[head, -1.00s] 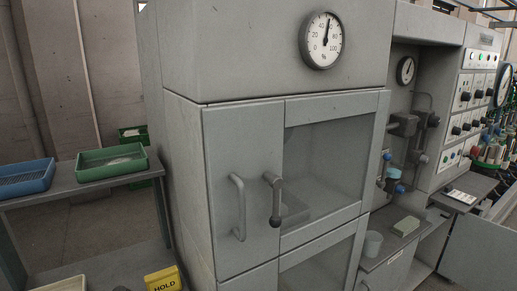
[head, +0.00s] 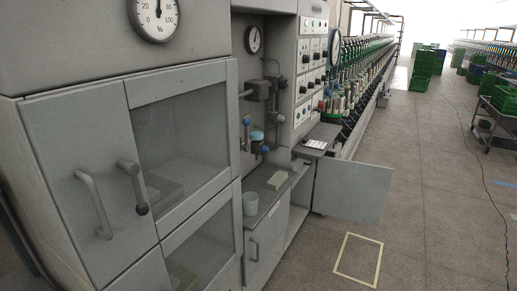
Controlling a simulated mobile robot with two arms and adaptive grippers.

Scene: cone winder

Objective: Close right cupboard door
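The right cupboard door (head: 352,188) is a flat grey panel low in the middle of the head view. It stands swung out wide from the cabinet, over the floor, and the cupboard opening (head: 299,204) shows dark to its left. The left cupboard door (head: 266,243), with a bar handle (head: 254,248), looks shut under the worktop. No handle shows on the side of the right door that faces me. Neither of my grippers is in view.
A tall grey cabinet (head: 72,148) with handles and glass windows fills the left. The floor before the open door is clear, with a yellow taped rectangle (head: 378,262). A trolley (head: 487,129) stands far right.

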